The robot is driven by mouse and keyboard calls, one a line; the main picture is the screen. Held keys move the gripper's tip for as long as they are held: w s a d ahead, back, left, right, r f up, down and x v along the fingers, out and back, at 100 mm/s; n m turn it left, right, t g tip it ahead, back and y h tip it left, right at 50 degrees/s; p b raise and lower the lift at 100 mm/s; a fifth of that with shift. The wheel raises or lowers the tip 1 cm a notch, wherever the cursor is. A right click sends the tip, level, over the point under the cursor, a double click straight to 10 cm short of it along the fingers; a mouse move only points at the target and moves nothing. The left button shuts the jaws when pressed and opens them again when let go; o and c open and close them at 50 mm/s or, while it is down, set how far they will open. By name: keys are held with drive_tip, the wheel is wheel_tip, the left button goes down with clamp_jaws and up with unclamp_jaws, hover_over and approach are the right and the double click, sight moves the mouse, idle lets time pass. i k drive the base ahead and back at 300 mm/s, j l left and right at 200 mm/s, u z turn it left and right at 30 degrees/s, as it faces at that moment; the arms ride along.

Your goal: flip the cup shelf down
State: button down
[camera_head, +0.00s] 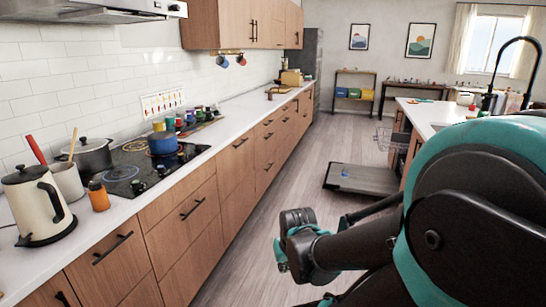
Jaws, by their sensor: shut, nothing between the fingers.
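An open dishwasher door (362,178) lies lowered over the floor beside the island. A wire rack (383,138) shows above its right side. I cannot make out the cup shelf; my arm and the side of the island hide much of the dishwasher's inside. My own black and teal arm fills the right foreground, with a dark joint near the bottom middle. I cannot pick out any gripper fingers in this view.
The island counter (425,112) with a black faucet (515,60) stands at the right. A long counter (235,128) runs along the left, with a kettle (35,205) and a blue pot (163,143) on a cooktop. The aisle floor (290,165) between them is clear.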

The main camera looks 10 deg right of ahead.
sight(405, 138)
drive_tip(key=i+l+z, duration=0.35)
drive_tip(key=i, duration=0.25)
drive_tip(key=i+z, duration=0.35)
drive_tip(key=i, duration=0.3)
drive_tip(key=i+j+z, duration=0.15)
drive_tip(key=i+z, duration=0.25)
drive_tip(key=i, duration=0.2)
drive_tip(key=i+j+z, duration=0.1)
drive_tip(key=i+z, duration=0.15)
drive_tip(key=i, duration=0.2)
drive_tip(key=i+j+z, duration=0.25)
drive_tip(key=i, duration=0.25)
drive_tip(key=i+j+z, duration=0.25)
drive_tip(key=i, duration=0.2)
drive_tip(key=i+j+z, duration=0.2)
drive_tip(key=i, duration=0.2)
drive_tip(key=i+j+z, duration=0.4)
drive_tip(key=j, duration=0.2)
drive_tip(key=i+j+z, duration=0.15)
drive_tip(key=j, duration=0.2)
drive_tip(key=i+j+z, duration=0.2)
drive_tip(key=j, duration=0.2)
